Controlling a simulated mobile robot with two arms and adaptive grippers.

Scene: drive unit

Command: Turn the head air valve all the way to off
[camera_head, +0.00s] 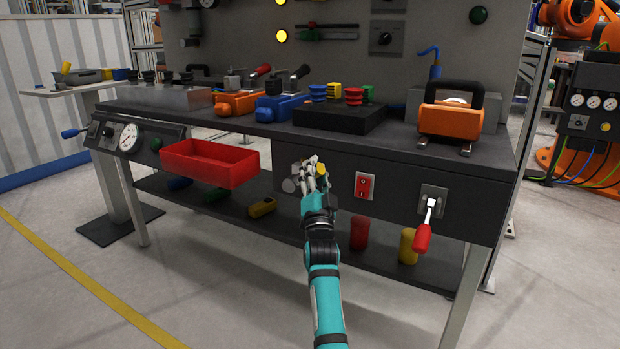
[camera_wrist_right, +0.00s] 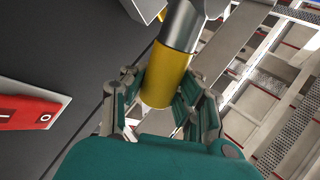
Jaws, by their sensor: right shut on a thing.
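The head air valve appears as a yellow handle (camera_head: 324,169) on the bench's front panel, left of the red switch. In the right wrist view the yellow handle (camera_wrist_right: 168,72) is a cylinder on a silver metal shaft (camera_wrist_right: 184,25). My right gripper (camera_head: 313,178) reaches up to the panel from below. In the wrist view its fingers (camera_wrist_right: 163,88) are closed around the yellow handle from both sides. The fingers hide much of the valve in the head view, and I cannot read its off mark. My left gripper is not in view.
A red rocker switch (camera_head: 364,186) sits just right of my gripper, and a red-handled lever (camera_head: 423,236) farther right. A red bin (camera_head: 209,164) projects at the left. The lower shelf (camera_head: 330,248) holds several coloured objects. The floor in front is clear.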

